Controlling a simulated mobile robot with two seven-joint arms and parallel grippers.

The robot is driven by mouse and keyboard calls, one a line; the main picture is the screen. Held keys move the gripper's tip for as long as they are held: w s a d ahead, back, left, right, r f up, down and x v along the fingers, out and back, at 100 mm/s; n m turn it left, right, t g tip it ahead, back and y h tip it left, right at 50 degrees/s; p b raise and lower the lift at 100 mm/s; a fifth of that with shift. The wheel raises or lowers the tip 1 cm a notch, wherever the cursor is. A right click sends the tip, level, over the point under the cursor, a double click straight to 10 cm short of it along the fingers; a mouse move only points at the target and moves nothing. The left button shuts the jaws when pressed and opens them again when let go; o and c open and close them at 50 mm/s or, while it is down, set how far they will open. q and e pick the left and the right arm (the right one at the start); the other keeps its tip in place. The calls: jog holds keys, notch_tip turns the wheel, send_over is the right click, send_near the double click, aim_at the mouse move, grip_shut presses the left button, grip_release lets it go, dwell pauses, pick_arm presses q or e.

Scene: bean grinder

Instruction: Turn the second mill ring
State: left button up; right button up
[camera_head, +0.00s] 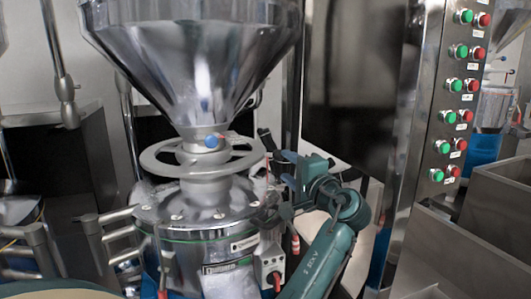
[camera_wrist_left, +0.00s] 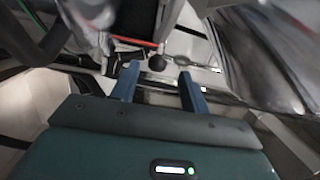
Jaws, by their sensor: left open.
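A silver mill ring (camera_head: 162,168), a flat spoked wheel, sits around the neck of the steel grinder below its funnel hopper (camera_head: 190,60). Only this one ring shows clearly, and I cannot tell whether it is the second. My left gripper (camera_head: 280,168) is at the right side of the ring, near its rim. Its blue fingers stand apart in the left wrist view (camera_wrist_left: 159,70). A dark round knob (camera_wrist_left: 157,62) and a red rod (camera_wrist_left: 135,42) show beyond the fingertips. I see nothing clearly held. My right gripper is not in view.
The grinder body (camera_head: 205,215) with bolts and side pipes (camera_head: 110,225) is below the ring. A small switch box (camera_head: 271,270) is on its right. A steel post with green and red buttons (camera_head: 455,85) stands at the right, beside steel bins (camera_head: 450,245).

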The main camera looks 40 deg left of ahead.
aim_at(271, 154)
pick_arm(q)
jog(key=p+x, duration=0.1)
jog(key=x, duration=1)
jog(key=shift+a, duration=0.15)
jog(key=shift+c, duration=0.3)
grip_shut()
jog(key=shift+s+r, duration=0.1)
jog(key=shift+r, duration=0.05)
